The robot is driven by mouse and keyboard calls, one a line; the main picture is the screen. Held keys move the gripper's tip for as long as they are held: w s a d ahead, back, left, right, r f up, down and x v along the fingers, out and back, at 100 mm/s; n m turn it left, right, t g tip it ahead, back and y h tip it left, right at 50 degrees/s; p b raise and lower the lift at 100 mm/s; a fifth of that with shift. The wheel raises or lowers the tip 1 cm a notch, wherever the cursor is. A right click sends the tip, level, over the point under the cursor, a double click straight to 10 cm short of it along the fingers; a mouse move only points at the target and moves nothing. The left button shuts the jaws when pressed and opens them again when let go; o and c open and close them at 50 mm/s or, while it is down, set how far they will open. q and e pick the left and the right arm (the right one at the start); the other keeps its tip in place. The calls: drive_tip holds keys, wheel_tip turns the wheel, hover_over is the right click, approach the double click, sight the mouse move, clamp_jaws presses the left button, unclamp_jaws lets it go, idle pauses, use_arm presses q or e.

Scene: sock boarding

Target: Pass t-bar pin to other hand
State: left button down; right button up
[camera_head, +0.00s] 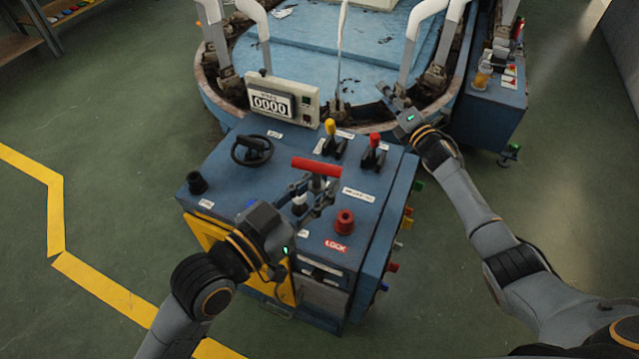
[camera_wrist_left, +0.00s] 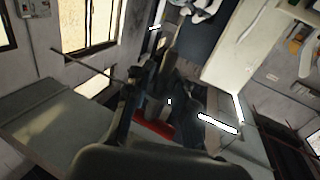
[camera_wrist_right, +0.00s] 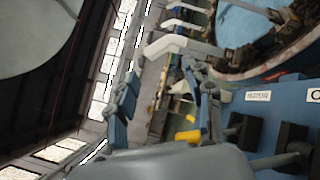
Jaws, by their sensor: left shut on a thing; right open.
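The T-bar pin (camera_head: 316,167) shows its red crossbar above the console top. My left gripper (camera_head: 322,194) is shut on it just below the crossbar; the fingers hide most of the shaft, and I cannot tell whether its lower end is clear of the console. In the left wrist view, part of the red bar (camera_wrist_left: 153,134) shows between the dark fingers. My right gripper (camera_head: 388,95) is open and empty, beyond the console's back right corner and apart from the pin. In the right wrist view its two fingers (camera_wrist_right: 165,105) are spread.
The blue console (camera_head: 222,178) carries a black handwheel (camera_head: 252,150), a yellow lever (camera_head: 330,127), a red lever (camera_head: 374,140) and a red button (camera_head: 344,221). A counter display (camera_head: 270,104) stands at its back. Behind is a round blue machine (camera_head: 300,60) with white upright forms.

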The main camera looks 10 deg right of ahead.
drive_tip(key=s+d+f+m+g+h, duration=0.2)
drive_tip(key=s+d+f+m+h, duration=0.25)
drive_tip(key=d+f, duration=0.5)
drive_tip(key=s+d+f+m+g+h, duration=0.3)
drive_tip(key=s+d+f+m, duration=0.3)
drive_tip(key=f, duration=0.6)
drive_tip(key=s+d+f+m+g+h, duration=0.1)
drive_tip(key=s+d+f+m+g, duration=0.1)
drive_tip(key=s+f, duration=0.4)
drive_tip(key=s+d+f+m+g+h, duration=0.1)
drive_tip(key=s+d+f+m+g, duration=0.15)
drive_tip(key=s+f, duration=0.4)
drive_tip(key=s+a+f+m+g+y, duration=0.1)
drive_tip(key=s+a+f+m+g, duration=0.1)
drive_tip(key=s+a+f, duration=0.55)
drive_tip(key=s+a+f+m+g+y, duration=0.1)
drive_tip(key=s+a+f+m+g, duration=0.15)
drive_tip(key=s+a+f, duration=0.5)
drive_tip(key=s+a+f+m+g, duration=0.1)
drive_tip(key=s+a, duration=0.3)
drive_tip(key=s, duration=0.5)
drive_tip(key=s+a+f+m+g+y, duration=0.1)
drive_tip(key=s+a+f+m, duration=0.1)
drive_tip(key=s, duration=0.8)
drive_tip(key=s+a+f+m+g+y, duration=0.1)
drive_tip(key=s+a+f+m, duration=0.1)
drive_tip(key=s+a, duration=0.4)
drive_tip(key=s+f, duration=0.1)
drive_tip(key=s, duration=0.2)
drive_tip(key=shift+s+f, duration=0.2)
